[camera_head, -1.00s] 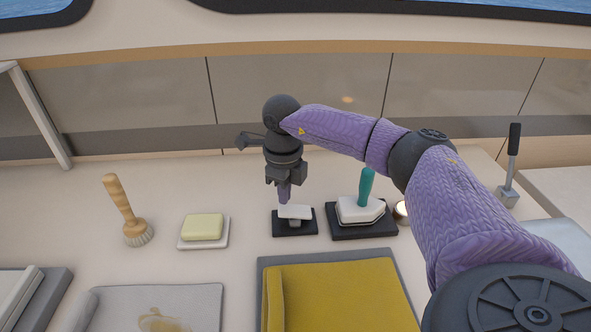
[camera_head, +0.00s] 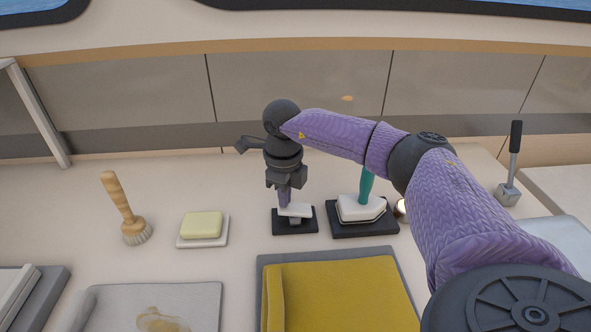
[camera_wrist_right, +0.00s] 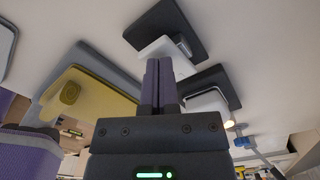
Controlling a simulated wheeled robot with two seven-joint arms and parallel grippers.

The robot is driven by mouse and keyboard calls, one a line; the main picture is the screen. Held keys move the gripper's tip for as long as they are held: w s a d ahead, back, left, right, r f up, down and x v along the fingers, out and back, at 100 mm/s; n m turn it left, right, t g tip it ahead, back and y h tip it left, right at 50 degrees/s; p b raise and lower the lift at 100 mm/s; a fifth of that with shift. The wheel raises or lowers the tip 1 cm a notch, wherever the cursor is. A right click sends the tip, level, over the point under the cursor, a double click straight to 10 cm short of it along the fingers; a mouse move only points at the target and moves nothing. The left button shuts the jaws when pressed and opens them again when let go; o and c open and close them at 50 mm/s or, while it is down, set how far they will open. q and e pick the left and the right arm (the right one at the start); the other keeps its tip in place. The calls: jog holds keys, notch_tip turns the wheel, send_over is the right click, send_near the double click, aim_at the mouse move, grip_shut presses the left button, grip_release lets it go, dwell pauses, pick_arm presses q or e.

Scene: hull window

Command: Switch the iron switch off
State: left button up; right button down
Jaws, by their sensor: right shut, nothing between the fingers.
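The switch is a white rocker piece (camera_head: 297,211) on a flat black base (camera_head: 306,229) on the counter. My right gripper (camera_head: 285,204) points down with its fingers shut and empty. Its fingertips are at the left part of the white piece, touching it or just above; I cannot tell which. The right wrist view shows the shut fingers (camera_wrist_right: 159,68) in front of the white piece (camera_wrist_right: 165,47). The iron (camera_head: 361,209), white with a teal handle, stands on a black pad just right of the switch. My left gripper is out of view.
A small round lamp (camera_head: 402,210) glows beside the iron pad. A wooden brush (camera_head: 122,205) and a yellow soap on a dish (camera_head: 202,226) stand left. A folded yellow cloth (camera_head: 340,295) lies in front. A lever with a black handle (camera_head: 513,160) stands at right.

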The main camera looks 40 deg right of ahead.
jog(key=shift+f+b, duration=0.3)
jog(key=shift+f, duration=0.3)
dwell(0.3)
jog(key=shift+r+p, duration=0.3)
jog(key=shift+p, duration=0.05)
notch_tip(320, 180, up, 7)
jog(key=p, duration=0.6)
jog(key=shift+f, duration=0.25)
jog(key=shift+f, duration=0.1)
